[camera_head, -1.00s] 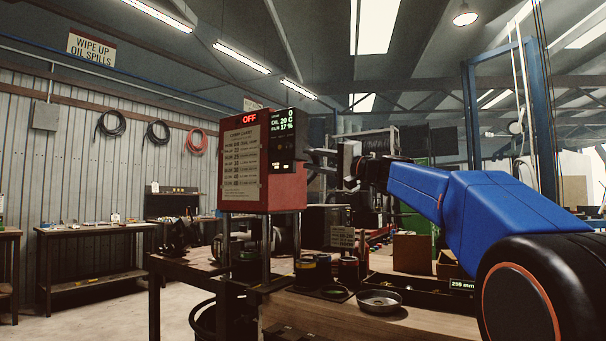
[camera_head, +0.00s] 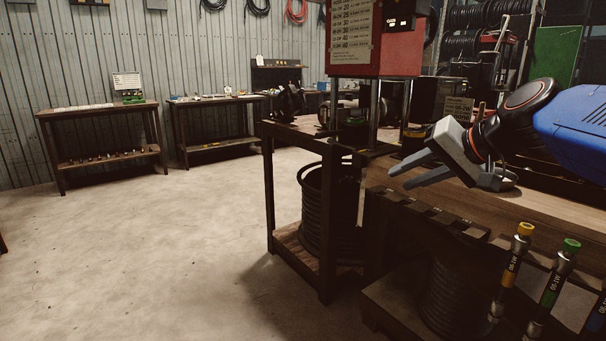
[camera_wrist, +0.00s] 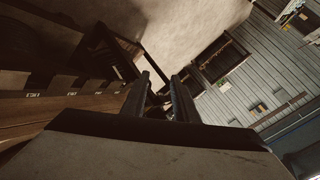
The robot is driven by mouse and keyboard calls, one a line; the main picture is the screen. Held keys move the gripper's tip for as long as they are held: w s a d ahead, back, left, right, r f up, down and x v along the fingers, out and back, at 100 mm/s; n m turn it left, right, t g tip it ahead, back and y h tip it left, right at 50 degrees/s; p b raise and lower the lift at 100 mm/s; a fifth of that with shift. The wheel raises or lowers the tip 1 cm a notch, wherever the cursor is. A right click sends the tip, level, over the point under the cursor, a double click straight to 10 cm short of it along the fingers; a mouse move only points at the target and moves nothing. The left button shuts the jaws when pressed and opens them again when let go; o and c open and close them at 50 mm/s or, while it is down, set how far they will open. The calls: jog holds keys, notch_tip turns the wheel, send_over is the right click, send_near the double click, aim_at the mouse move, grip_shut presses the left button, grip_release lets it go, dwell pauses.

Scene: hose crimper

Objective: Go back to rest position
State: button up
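My gripper (camera_head: 405,175) is at the right of the head view, above the front part of the wooden bench (camera_head: 540,205). Its two grey fingers point left and are spread apart, with nothing visible between them. In the wrist view the fingers (camera_wrist: 160,90) are also apart, with the floor and dark bench parts beyond. The blue arm behind it is mine. The red crimper (camera_head: 365,40) stands behind and left of the gripper, its top cut off by the frame.
Hose assemblies with yellow (camera_head: 512,265) and green (camera_head: 555,285) caps hang at the bench's front right. A black hose coil (camera_head: 325,210) sits on a lower shelf. Two side tables (camera_head: 100,108) stand along the back wall. The floor (camera_head: 150,250) at left is clear.

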jog(key=s+d+f+n+g+h, duration=0.2)
jog(key=s+d+f+h, duration=0.1)
jog(key=s+f, duration=0.7)
jog(key=s+d+f+n+g+h, duration=0.1)
jog(key=s+d+f+g+h, duration=0.1)
jog(key=s+f, duration=0.9)
notch_tip(320, 180, down, 5)
jog(key=shift+s+d+r+n+h, duration=0.1)
jog(key=shift+s+d+n+h, duration=0.15)
jog(key=shift+d+n+h, duration=0.5)
jog(key=shift+d+m, duration=0.2)
jog(key=shift+m, duration=0.15)
